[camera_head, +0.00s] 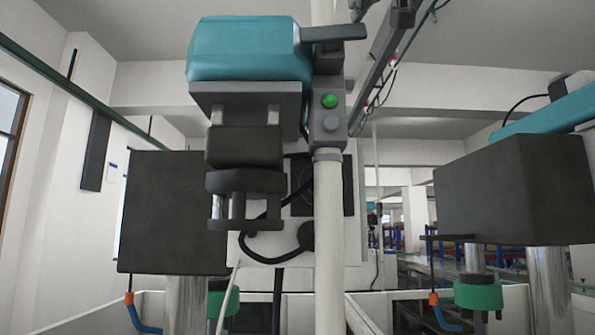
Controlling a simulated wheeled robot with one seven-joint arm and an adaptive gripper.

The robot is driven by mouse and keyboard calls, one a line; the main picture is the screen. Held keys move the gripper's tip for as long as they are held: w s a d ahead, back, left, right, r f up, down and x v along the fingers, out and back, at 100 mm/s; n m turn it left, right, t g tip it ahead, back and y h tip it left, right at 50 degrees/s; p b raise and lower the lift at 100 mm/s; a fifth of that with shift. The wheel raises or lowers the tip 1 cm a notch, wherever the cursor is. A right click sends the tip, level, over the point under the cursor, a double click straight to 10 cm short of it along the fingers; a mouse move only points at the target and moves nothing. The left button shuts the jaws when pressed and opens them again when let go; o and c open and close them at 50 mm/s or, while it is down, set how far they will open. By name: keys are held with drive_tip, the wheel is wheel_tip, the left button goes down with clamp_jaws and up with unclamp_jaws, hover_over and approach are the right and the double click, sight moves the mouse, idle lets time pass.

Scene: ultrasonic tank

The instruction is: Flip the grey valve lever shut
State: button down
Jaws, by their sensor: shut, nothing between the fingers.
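A dark grey lever (334,33) shows at the top centre. A grey control box (329,118) with a green button (330,101) is on the pipe below the lever. My gripper cannot be made out in this view.
Dark blocks (243,148) hang below the teal housing. Large dark boxes stand at the left (172,212) and right (515,190), above bright metal columns. A black cable (270,256) loops behind the pipe. A dark sloping rail (372,62) crosses at upper right.

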drive_tip(key=shift+d+f, duration=0.25)
drive_tip(key=shift+f, duration=0.1)
idle(0.5)
drive_tip(key=shift+b, duration=0.3)
